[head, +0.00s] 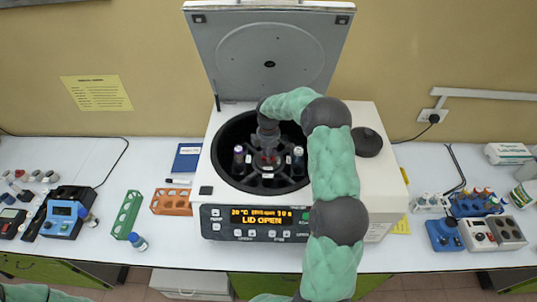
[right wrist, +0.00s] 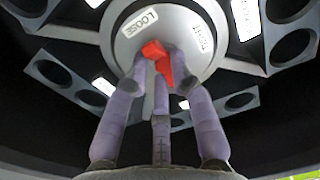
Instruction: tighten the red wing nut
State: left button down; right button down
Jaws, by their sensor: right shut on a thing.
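The red wing nut (right wrist: 158,58) sits at the centre of the centrifuge rotor hub (right wrist: 200,60), between labels reading LOOSE and TIGHT. My right gripper (right wrist: 163,75) has its purple-grey fingers shut around the wing nut. In the head view the right gripper (head: 268,152) reaches down into the open centrifuge (head: 197,178) from above, and mostly hides the nut. My left gripper is not in view; only a bit of arm shows at the bottom left.
The centrifuge lid (head: 268,60) stands open, and the display reads LID OPEN. A green rack (head: 127,214), an orange rack (head: 171,202) and a small bottle (head: 138,241) are on the bench to the left.

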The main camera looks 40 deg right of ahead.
jog(key=m+b, duration=0.2)
jog(key=m, duration=0.1)
jog(key=shift+f+m, duration=0.15)
jog(key=shift+m, duration=0.15)
jog(key=m+b, duration=0.2)
jog(key=m, duration=0.2)
jog(key=shift+s+d, duration=0.1)
jog(key=shift+s, duration=0.05)
jog(key=m+b, duration=0.2)
jog(key=m, duration=0.3)
jog(key=shift+s+m, duration=0.1)
jog(key=shift+m, duration=0.3)
jog(key=shift+s+m+b, duration=0.1)
jog(key=shift+m+b, duration=0.7)
jog(key=shift+m, duration=1.5)
jog(key=c, duration=1.1)
grip_release()
jog(key=shift+o, duration=0.2)
